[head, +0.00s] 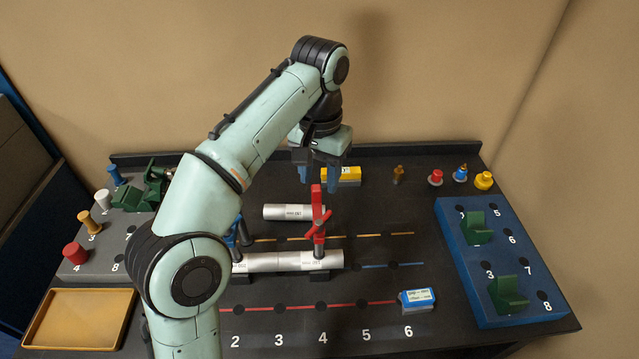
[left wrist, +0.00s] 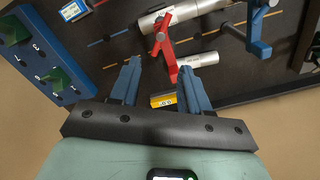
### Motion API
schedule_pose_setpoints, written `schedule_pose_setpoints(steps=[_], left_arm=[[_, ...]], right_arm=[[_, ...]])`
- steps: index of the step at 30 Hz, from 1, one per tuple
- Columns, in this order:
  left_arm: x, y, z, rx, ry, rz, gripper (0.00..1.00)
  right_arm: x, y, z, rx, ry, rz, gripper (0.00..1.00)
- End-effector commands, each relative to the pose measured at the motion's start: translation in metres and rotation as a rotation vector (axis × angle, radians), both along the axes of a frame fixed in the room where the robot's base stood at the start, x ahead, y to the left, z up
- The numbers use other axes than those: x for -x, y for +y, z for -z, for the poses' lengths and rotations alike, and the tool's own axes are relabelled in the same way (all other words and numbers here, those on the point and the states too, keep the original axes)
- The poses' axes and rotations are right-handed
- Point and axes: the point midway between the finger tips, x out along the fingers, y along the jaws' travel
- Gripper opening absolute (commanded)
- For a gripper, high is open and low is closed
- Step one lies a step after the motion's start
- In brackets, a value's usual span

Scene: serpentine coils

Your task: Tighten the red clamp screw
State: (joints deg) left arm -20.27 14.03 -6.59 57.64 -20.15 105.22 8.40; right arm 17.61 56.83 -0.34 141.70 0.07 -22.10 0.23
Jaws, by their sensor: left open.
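The red clamp (head: 318,225) stands upright over a silver pipe (head: 290,262) in the middle of the table, its screw and cross handle on top. It also shows in the left wrist view (left wrist: 166,42), just beyond the fingertips. My left gripper (head: 318,186) is open, pointing down with its two blue fingers around or just behind the screw's top; I cannot tell whether they touch it. In the left wrist view the open fingers (left wrist: 159,66) frame the red clamp's upper end, with nothing clearly gripped. My right gripper is out of view.
A blue clamp (left wrist: 257,32) stands on the pipe, partly hidden by my arm in the head view. A loose silver pipe (head: 287,212) and yellow box (head: 350,176) lie behind.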

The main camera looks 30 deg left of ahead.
Motion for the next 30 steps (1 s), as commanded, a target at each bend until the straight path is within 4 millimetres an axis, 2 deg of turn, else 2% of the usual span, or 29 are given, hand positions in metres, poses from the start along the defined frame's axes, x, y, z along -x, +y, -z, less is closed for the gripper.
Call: schedule_pose_setpoints(steps=[5, 8, 11, 21, 25, 30], left_arm=[[0.001, 0.002, 0.0, 0.0, -0.001, -0.082, 0.46], [0.001, 0.001, 0.006, -0.001, -0.001, -0.094, 0.46], [0.002, 0.001, 0.02, -0.002, 0.003, -0.093, 0.46], [0.003, 0.002, 0.092, -0.002, 0.003, -0.094, 0.46], [0.002, 0.001, 0.113, -0.002, 0.001, -0.093, 0.46], [0.002, 0.001, 0.129, -0.001, -0.001, -0.094, 0.46]], right_arm=[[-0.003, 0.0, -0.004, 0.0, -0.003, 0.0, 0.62], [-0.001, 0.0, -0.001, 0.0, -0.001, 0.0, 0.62], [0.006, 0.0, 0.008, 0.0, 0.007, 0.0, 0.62], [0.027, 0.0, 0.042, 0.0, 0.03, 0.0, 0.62], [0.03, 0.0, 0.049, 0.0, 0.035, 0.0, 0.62], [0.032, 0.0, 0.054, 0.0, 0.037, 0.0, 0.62]])
